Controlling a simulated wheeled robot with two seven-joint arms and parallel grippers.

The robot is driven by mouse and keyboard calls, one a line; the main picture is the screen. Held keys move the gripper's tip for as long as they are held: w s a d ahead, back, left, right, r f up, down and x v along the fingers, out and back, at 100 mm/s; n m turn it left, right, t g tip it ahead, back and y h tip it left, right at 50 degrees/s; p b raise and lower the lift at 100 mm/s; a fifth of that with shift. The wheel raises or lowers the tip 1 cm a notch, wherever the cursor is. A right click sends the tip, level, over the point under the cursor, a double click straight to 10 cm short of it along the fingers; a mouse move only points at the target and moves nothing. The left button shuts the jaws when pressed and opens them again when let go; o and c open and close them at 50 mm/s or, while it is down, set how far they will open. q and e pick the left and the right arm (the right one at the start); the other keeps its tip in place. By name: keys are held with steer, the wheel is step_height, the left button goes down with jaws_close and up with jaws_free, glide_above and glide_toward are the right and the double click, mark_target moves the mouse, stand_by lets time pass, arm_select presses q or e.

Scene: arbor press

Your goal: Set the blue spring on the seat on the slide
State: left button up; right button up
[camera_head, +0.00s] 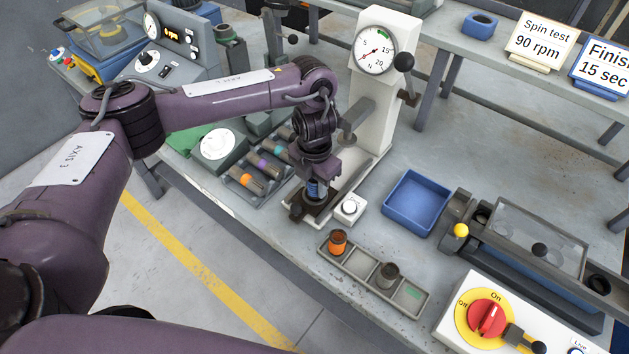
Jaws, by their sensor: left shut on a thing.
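My left gripper (316,176) points down at the foot of the arbor press (375,95). It is shut on the blue spring (317,190), which stands upright under the fingers. The spring is at the dark slide (322,212) in front of the press column. The seat is hidden under the spring and gripper, and I cannot tell whether the spring touches it. My right gripper is not in view.
A grey tray (357,267) holds an orange part (337,241) and a dark cylinder (387,275). An empty blue bin (417,203) stands right of the press. A white button box (349,208) sits beside the slide. A rack with coloured pieces (246,182) lies left.

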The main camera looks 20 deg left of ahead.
arm_select(q)
steer(key=shift+f+b, duration=0.3)
steer(key=shift+f, duration=0.15)
steer(key=o, duration=1.1)
steer(key=shift+c, duration=0.2)
step_height(320, 180, up, 8)
steer(key=shift+f+p, duration=0.1)
steer(key=shift+p, duration=0.2)
